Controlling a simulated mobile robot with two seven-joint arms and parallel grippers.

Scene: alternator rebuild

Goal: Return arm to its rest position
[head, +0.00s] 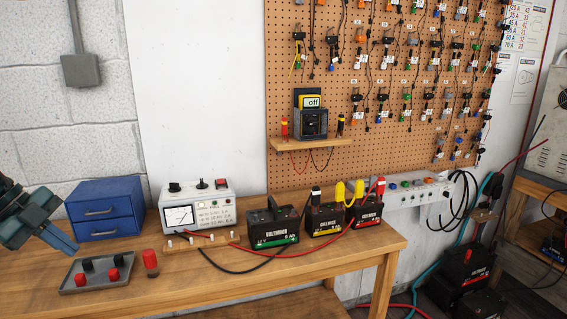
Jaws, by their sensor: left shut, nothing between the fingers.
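My left gripper (66,243) comes in at the left edge, its fingers pointing down and right. It is shut and empty, in front of the blue drawer box (104,212) and above the left end of the wooden bench (320,258). In the picture its fingertips are just above and left of the grey tray (72,277); the exact gap cannot be told. My right gripper is out of view.
Red and black caps lie in the tray, with a red cap (150,263) beside it. A white meter box (197,205), a green-banded battery (273,225) and other batteries with cables line the bench. A multimeter (310,115) sits on a pegboard shelf. The bench's front middle is clear.

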